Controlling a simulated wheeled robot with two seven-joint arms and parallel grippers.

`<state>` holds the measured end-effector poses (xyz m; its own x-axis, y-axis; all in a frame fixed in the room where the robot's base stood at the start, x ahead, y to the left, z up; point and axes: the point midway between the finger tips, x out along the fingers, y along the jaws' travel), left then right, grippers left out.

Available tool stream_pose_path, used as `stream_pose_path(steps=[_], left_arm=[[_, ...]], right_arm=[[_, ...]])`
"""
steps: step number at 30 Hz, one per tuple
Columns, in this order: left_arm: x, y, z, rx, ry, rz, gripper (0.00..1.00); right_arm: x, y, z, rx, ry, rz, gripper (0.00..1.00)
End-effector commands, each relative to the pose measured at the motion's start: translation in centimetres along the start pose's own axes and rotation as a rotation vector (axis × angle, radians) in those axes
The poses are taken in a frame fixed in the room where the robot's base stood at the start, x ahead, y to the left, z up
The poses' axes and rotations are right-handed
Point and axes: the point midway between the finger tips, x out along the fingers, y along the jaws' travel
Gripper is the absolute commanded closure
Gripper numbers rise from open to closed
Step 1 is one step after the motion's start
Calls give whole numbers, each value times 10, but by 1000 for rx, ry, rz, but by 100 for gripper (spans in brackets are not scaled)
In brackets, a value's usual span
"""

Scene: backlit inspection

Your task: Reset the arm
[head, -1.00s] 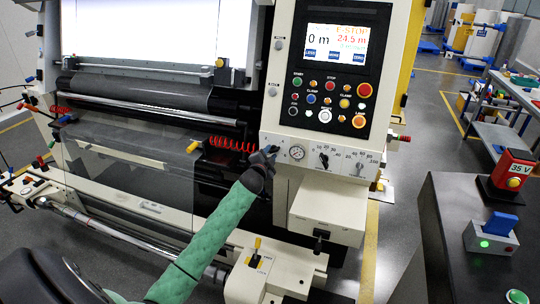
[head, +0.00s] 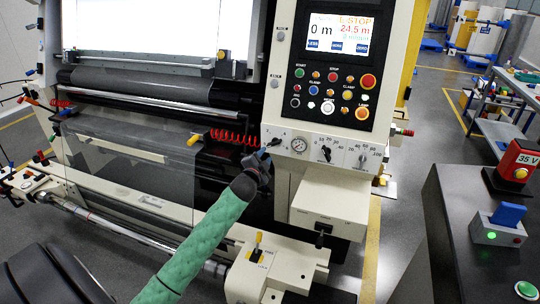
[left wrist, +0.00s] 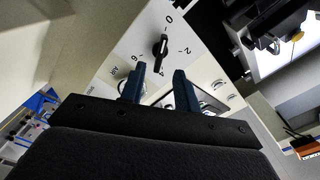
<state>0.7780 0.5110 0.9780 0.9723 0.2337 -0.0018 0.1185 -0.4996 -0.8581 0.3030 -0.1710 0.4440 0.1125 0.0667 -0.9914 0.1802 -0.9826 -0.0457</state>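My left arm, in a green sleeve, reaches up from the bottom of the head view. Its dark gripper (head: 264,160) is just below and in front of the lower left corner of the machine's control panel (head: 285,105). In the left wrist view the two fingers of this gripper (left wrist: 160,88) are apart with nothing between them. A black pointer knob (left wrist: 160,47) on a numbered white dial plate lies beyond the fingertips; it looks clear of them. My right gripper is in neither view.
The panel carries a screen (head: 339,35) reading E-STOP, coloured buttons and a gauge (head: 299,144). A white box (head: 328,205) juts out below it. At right a dark bench holds a red 35 V unit (head: 517,168) and a blue-topped switch box (head: 498,225). Grey floor is open between.

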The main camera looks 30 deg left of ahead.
Motion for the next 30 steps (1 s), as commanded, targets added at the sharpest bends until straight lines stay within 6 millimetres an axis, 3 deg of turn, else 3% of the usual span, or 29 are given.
stream_pose_path(steps=[10,16,19,23,30], left_arm=[[0,1,1,-28,-6,2,68],[-2,20,32,-196,-166,76,68],[-7,57,51,-304,-289,157,68],[-25,120,62,-407,-415,263,68],[-88,240,79,-500,-601,445,68]], right_arm=[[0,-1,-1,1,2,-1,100],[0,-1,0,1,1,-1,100],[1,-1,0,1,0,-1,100],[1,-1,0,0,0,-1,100],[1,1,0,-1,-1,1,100]])
